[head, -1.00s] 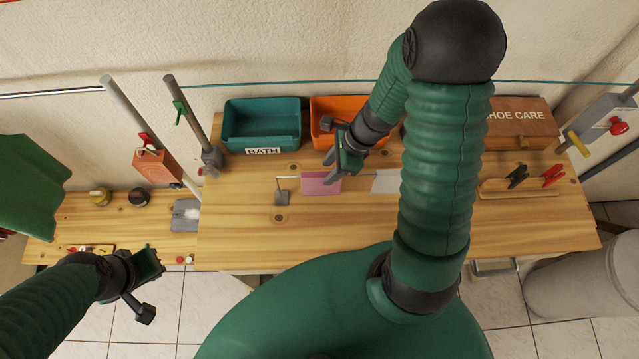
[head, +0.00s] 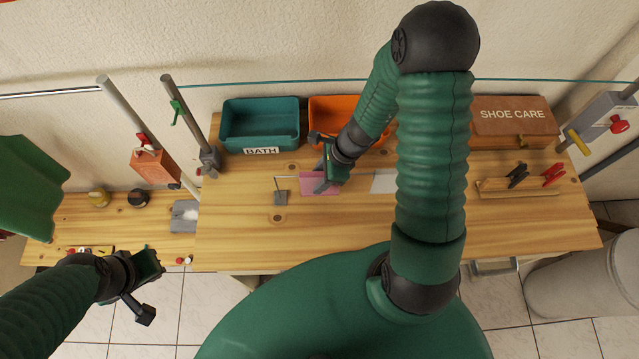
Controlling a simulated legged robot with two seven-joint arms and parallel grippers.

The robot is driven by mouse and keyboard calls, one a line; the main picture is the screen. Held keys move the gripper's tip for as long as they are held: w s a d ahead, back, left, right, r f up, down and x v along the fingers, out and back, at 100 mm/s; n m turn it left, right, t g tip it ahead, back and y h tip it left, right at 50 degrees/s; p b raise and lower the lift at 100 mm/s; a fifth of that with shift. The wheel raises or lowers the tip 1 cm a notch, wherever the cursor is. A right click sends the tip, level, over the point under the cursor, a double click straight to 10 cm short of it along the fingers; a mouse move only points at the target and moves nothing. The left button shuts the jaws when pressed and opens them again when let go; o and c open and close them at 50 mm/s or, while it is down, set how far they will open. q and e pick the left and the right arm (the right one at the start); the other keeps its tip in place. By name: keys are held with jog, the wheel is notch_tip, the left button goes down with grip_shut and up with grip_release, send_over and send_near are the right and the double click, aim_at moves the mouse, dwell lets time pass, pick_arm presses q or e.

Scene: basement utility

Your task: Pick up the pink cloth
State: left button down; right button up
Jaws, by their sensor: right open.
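The pink cloth (head: 313,184) hangs from a thin rail on a small stand in the middle of the wooden bench. My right gripper (head: 320,186) is open at the cloth and covers part of it. I cannot tell whether the fingers touch the cloth or are on both sides of it. My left gripper (head: 150,287) is in the lower left, away from the cloth, with its two fingers spread apart and nothing between them.
A teal bin (head: 262,123) labelled BATH and an orange bin (head: 348,110) stand behind the cloth. A white cloth (head: 383,182) hangs to its right. The SHOE CARE box (head: 512,116) is at the back right. The bench front (head: 300,240) is clear.

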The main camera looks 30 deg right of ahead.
jog(key=shift+d+f, duration=0.1)
jog(key=shift+d, duration=0.05)
grip_shut()
dwell(0.5)
